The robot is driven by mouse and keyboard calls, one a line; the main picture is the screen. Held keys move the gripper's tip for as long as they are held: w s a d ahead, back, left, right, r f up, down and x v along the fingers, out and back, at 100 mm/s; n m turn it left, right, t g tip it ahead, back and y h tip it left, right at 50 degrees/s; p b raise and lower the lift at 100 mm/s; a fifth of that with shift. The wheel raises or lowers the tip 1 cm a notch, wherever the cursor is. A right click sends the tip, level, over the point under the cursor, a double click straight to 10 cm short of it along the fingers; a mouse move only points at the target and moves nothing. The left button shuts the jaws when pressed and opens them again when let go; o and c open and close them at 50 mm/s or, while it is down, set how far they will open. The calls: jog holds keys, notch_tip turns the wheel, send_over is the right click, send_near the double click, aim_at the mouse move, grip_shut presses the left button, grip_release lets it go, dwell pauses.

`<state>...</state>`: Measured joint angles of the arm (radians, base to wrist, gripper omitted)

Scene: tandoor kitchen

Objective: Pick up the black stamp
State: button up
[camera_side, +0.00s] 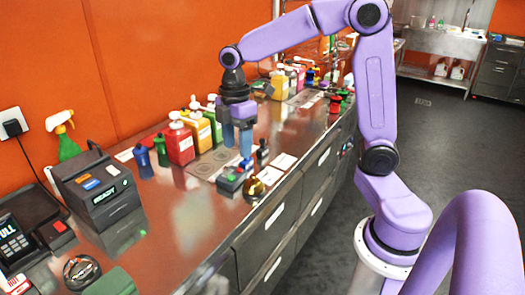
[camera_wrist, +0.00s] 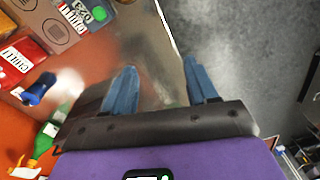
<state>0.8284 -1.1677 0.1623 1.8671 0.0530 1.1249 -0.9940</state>
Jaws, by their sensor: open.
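A small dark, knobbed object that looks like the black stamp (camera_side: 262,150) stands on the steel counter in the side view. It is just right of my gripper (camera_side: 237,151), whose two blue fingers point down over the counter. I cannot tell the exact gap between them. In the wrist view my gripper (camera_wrist: 160,65) has its fingers spread wide, with only blurred counter showing between them. I cannot make out the black stamp in the wrist view.
Blue stamps (camera_side: 144,161) and sauce bottles (camera_side: 180,142) stand left of my gripper. A card terminal (camera_side: 14,246) and printer (camera_side: 98,190) fill the near left.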

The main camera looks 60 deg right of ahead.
jog(key=w+d+n, duration=0.1)
jog(key=w+d, duration=0.9)
jog(key=d, duration=0.3)
jog(key=n, duration=0.2)
send_near(262, 145)
jog(key=shift+y, duration=0.4)
jog(key=f, duration=0.2)
jog(key=d+f, duration=0.1)
jog(key=f, duration=0.2)
jog(key=shift+w+d+f, duration=0.15)
jog(key=shift+d+f, duration=0.05)
jog(key=shift+a+f, duration=0.2)
jog(key=shift+f, duration=0.7)
jog(key=shift+a+f, duration=0.2)
jog(key=shift+f, duration=0.7)
jog(key=shift+a+f, duration=0.2)
jog(key=shift+f, duration=0.7)
grip_shut()
